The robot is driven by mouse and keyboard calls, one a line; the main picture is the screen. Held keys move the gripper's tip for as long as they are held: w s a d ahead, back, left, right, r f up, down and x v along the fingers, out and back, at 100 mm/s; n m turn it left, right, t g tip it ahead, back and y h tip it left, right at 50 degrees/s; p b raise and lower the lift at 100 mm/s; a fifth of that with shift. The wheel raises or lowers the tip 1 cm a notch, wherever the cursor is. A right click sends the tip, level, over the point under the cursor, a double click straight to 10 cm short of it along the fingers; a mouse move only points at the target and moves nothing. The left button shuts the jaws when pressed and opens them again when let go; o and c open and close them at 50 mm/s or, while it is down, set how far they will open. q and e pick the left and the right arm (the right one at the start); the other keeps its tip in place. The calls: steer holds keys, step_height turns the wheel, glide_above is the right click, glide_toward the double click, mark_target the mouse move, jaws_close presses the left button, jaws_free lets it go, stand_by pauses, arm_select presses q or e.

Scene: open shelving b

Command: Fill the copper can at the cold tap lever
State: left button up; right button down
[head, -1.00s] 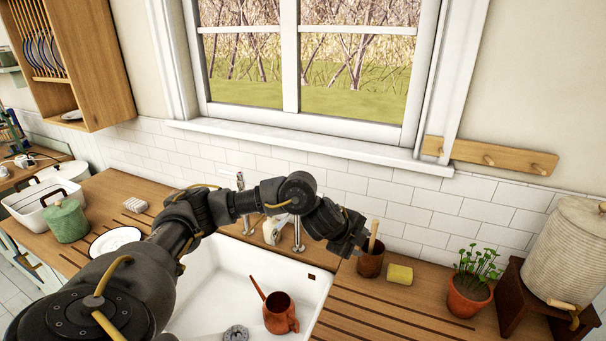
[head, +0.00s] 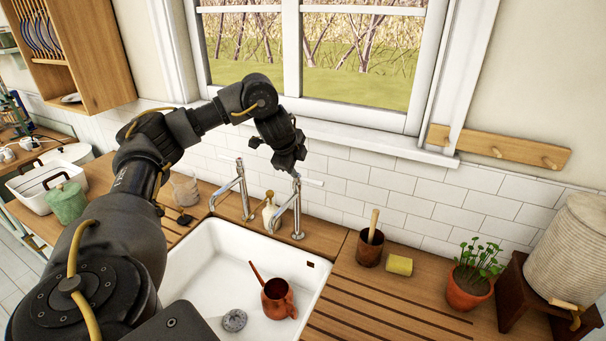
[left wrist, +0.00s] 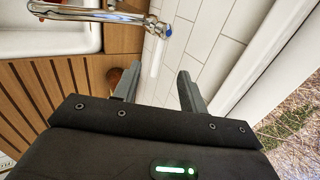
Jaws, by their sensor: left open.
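The copper can (head: 277,301) stands in the white sink (head: 196,277), its long spout pointing up and left. Two chrome taps stand behind the sink. The right tap (head: 296,211) has a white lever (head: 311,182); the left tap (head: 242,189) stands nearer the arm. No water stream shows. My left gripper (head: 291,162) is open and empty, just above the right tap's lever. In the left wrist view its fingers (left wrist: 158,88) are apart, with a white lever (left wrist: 156,55) on a chrome tap (left wrist: 110,16) beyond them. My right gripper is out of view.
A brown pot (head: 369,250) with a wooden handle and a yellow sponge (head: 399,265) stand right of the sink. A cream bottle (head: 269,210) stands between the taps. A potted plant (head: 468,286) is farther right. The tiled wall (head: 400,205) is close behind the taps.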

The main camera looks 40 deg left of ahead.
mark_target(305, 178)
arm_select(q)
steer(key=x, duration=0.9)
steer(key=shift+d+f, duration=0.1)
